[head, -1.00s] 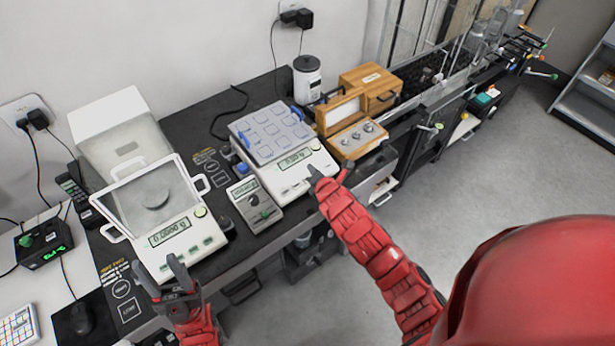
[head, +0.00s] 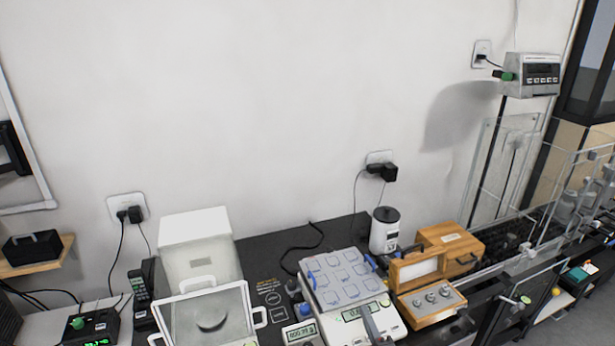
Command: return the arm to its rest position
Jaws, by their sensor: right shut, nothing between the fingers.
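My left gripper is out of view. The right balance (head: 392,321) carries a grey tray (head: 345,281) with several square places and blue side grips. I cannot tell whether my gripper touches the balance.
A balance with a clear-lidded draft shield (head: 212,318) stands at left. A wooden box (head: 452,252), an open wooden weight case (head: 432,303) and a white canister (head: 384,232) stand at right.

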